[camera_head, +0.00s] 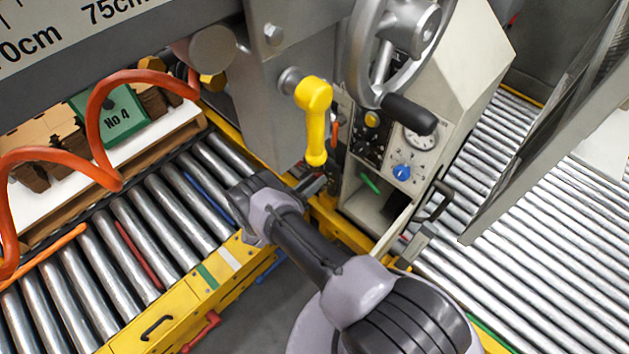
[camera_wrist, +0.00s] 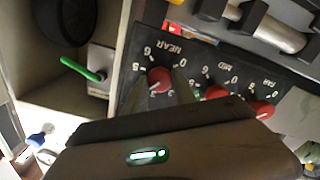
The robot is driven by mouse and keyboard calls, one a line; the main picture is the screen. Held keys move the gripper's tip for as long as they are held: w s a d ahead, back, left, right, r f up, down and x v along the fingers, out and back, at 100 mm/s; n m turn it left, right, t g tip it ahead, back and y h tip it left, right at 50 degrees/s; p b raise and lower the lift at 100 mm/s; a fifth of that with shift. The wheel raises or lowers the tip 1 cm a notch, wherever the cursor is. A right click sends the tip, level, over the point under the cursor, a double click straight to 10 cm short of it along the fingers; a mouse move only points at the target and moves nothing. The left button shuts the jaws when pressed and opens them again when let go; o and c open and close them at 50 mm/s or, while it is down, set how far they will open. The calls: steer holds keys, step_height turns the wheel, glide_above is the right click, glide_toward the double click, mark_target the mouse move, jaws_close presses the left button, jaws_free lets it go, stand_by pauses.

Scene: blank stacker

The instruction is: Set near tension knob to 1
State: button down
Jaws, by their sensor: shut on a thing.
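The near tension knob (camera_wrist: 159,80) is a red knob under the word NEAR on a dark panel (camera_wrist: 205,60) with white scale numbers. My gripper (camera_wrist: 158,90) is at this knob, with a finger on each side, shut on it. The knob's pointer is too small to read, and part of its scale is hidden by the fingers. The red MID knob (camera_wrist: 214,92) and the red FAR knob (camera_wrist: 263,109) sit to its right. In the head view my gripper (camera_head: 318,186) reaches to the machine's control side, and the near knob cannot be made out there.
A yellow lever (camera_head: 315,120) hangs just above my gripper. A handwheel (camera_head: 390,50) with a black handle stands above the panel. A green-handled part (camera_wrist: 82,69) lies in the open compartment beside the panel. Roller conveyors (camera_head: 150,240) flank the machine.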

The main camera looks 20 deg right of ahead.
steer(key=n, duration=2.4)
steer(key=shift+f+n, duration=0.15)
steer(key=shift+n, duration=0.55)
steer(key=c, duration=1)
jaws_free()
steer(key=p+v, duration=0.1)
steer(key=v, duration=1.6)
steer(key=shift+s+a+p, duration=0.15)
steer(key=shift+a+p, duration=0.1)
steer(key=shift+p, duration=0.15)
